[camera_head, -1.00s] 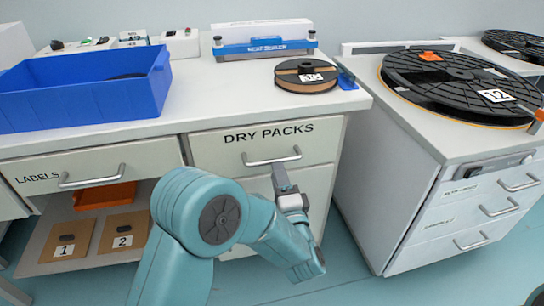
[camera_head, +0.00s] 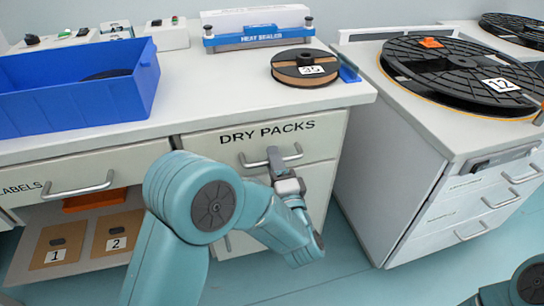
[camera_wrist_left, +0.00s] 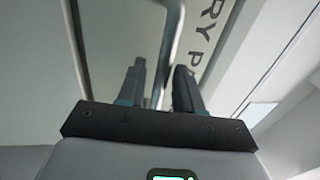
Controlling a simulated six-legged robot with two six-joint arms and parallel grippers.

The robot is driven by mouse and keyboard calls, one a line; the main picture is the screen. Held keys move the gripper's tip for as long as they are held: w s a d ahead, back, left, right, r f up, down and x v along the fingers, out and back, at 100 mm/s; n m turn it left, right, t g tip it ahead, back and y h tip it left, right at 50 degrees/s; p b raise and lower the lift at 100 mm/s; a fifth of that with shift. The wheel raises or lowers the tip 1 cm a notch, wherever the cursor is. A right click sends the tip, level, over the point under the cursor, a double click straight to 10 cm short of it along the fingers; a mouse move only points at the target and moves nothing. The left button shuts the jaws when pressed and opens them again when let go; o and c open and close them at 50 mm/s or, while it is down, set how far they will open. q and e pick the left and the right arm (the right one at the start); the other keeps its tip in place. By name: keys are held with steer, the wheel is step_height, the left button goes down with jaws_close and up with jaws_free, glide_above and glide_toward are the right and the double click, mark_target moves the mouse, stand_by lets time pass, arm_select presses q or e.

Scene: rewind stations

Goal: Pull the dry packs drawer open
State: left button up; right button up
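The dry packs drawer (camera_head: 215,149) is a pale front below the benchtop, marked DRY PACKS, and looks closed. Its silver bar handle (camera_head: 256,163) runs across the front. My left gripper (camera_head: 275,156) is at the right part of this handle. In the left wrist view, the handle bar (camera_wrist_left: 168,50) passes between the two dark fingers of the left gripper (camera_wrist_left: 160,88), with a small gap visible beside them. The fingers look open around the bar. My right gripper is out of view.
A labels drawer (camera_head: 120,165) is at left, above an open shelf with numbered cards (camera_head: 60,240). A blue bin (camera_head: 80,105), a small reel (camera_head: 305,68) and a heat sealer (camera_head: 258,37) stand on the bench. A cabinet (camera_head: 385,180) with a large reel (camera_head: 465,75) stands at right.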

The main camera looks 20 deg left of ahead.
arm_select(q)
steer(key=shift+c, duration=0.3)
jaws_close()
